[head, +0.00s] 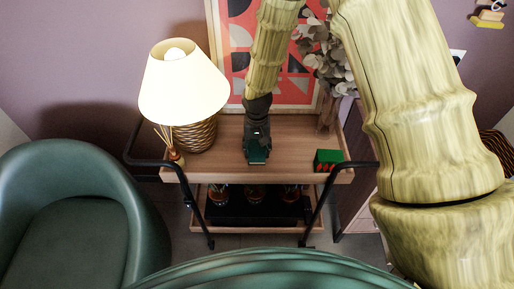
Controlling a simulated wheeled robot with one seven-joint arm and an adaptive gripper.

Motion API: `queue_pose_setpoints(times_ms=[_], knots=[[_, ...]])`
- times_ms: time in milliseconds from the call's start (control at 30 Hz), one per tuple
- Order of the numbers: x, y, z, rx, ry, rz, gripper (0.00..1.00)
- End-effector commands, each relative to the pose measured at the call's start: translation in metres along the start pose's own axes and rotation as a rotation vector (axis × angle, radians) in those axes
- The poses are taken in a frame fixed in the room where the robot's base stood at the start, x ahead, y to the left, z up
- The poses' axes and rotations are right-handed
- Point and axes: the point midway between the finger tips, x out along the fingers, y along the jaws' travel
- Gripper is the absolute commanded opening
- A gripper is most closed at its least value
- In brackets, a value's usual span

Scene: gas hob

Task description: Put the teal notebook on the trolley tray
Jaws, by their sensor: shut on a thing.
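The trolley tray (220,172) is a light wooden top with dark metal handles. My gripper (257,149) points down over the middle of the tray, shut on the teal notebook (257,157). Only a small dark teal part of the notebook shows at the fingertips; the rest is hidden by the gripper. I cannot tell whether the notebook touches the tray or hangs just above it.
A lamp with a woven base (195,134) and a reed diffuser (174,154) stand on the tray's left. A green and red box (328,159) sits at its right front, near dried leaves (335,65). A framed print (233,62) is behind. A green armchair (80,215) is at left.

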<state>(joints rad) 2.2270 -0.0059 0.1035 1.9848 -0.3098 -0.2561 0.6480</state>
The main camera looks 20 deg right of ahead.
Motion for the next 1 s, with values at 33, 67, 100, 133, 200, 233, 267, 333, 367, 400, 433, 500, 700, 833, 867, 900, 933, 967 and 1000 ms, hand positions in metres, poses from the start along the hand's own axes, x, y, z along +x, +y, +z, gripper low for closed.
queue_pose_setpoints(times_ms=[33, 67, 100, 133, 200, 233, 267, 333, 367, 400, 433, 500, 700, 833, 867, 900, 933, 967, 1000], knots=[[0.0014, -0.0001, -0.0001, 0.0, 0.0, 0.0, 0.23], [0.0016, -0.0001, -0.0002, 0.0, 0.001, 0.0, 0.23], [0.0014, -0.0001, -0.0002, 0.0, 0.001, 0.0, 0.23], [0.0013, -0.0001, -0.0002, 0.0, 0.001, 0.0, 0.23], [0.0013, -0.0001, -0.0002, 0.0, 0.001, 0.0, 0.23], [0.0014, -0.0001, -0.0001, 0.0, 0.001, 0.0, 0.23], [0.0017, -0.0001, -0.0001, 0.0, 0.001, 0.0, 0.23], [0.0032, -0.0001, 0.0, 0.0, 0.0, 0.0, 0.23], [0.004, -0.0001, 0.0001, 0.0, 0.0, 0.0, 0.23], [0.0044, -0.0002, 0.0, 0.001, 0.0, 0.0, 0.53], [0.004, -0.0002, 0.0, 0.001, 0.001, -0.001, 0.58], [0.0039, -0.0001, 0.0, 0.001, 0.0, -0.001, 0.71], [0.0038, -0.0002, 0.0, 0.001, 0.0, -0.001, 0.73], [0.0033, -0.0001, 0.0, 0.001, 0.0, -0.001, 0.73], [0.0026, -0.0001, -0.0001, 0.0, 0.001, -0.001, 0.73], [0.0009, -0.0002, -0.0002, 0.0, 0.001, -0.001, 0.73], [-0.0005, -0.0001, -0.0003, 0.0, 0.001, -0.001, 0.73], [-0.0022, -0.0002, -0.0004, 0.0, 0.002, -0.001, 0.73], [-0.0055, -0.0003, -0.0007, 0.001, 0.002, -0.001, 0.73]])
